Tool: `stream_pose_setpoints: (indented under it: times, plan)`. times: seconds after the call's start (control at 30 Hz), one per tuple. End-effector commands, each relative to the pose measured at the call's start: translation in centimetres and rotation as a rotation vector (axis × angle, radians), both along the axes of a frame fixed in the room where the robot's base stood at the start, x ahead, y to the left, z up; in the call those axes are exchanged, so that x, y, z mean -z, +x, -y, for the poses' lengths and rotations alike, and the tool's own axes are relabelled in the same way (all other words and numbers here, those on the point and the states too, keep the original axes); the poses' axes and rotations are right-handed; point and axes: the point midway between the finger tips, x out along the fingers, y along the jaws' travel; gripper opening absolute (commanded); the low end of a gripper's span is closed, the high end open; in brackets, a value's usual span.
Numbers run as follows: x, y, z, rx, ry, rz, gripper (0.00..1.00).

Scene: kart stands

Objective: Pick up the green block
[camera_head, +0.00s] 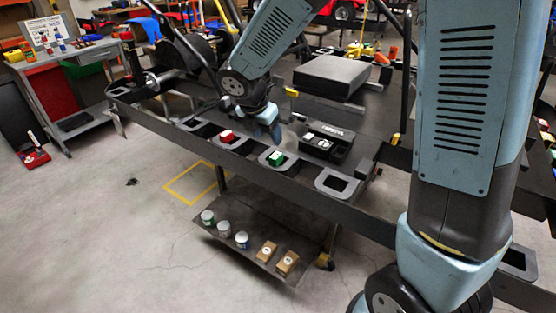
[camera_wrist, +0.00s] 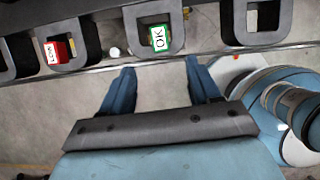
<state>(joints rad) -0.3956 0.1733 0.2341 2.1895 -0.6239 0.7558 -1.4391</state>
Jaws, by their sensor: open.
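The green block (camera_head: 277,158) with a white top label sits in a dark U-shaped holder on the black stand. In the wrist view the green block (camera_wrist: 168,33) shows its label reading OK, inside its holder (camera_wrist: 130,32). My gripper (camera_wrist: 158,75) is open and empty, with blue fingers apart. The block lies beyond the fingertips, roughly in line with the gap between them. In the head view my gripper (camera_head: 270,127) is above the stand, behind and slightly left of the green block.
A red block (camera_head: 226,136) sits in the holder to the left; it also shows in the wrist view (camera_wrist: 57,51). An empty holder (camera_head: 337,183) is to the right. A black tray (camera_head: 327,145) with small items lies behind. Jars and boxes (camera_head: 286,263) stand on the lower shelf.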

Motion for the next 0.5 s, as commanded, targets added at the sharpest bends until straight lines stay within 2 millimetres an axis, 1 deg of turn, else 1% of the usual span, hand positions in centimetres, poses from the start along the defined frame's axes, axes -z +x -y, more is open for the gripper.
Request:
stream_pose_setpoints:
  times: [0.03, 0.1, 0.3, 0.5]
  plan:
    - [1.0, 0.3, 0.3, 0.0, -0.001, -0.003, 0.62]
    - [2.1, 0.7, 0.5, 0.001, -0.001, -0.002, 0.62]
    - [4.8, 1.5, 1.2, 0.003, 0.0, -0.002, 0.62]
    - [5.7, 1.9, 1.5, 0.004, 0.001, 0.0, 0.62]
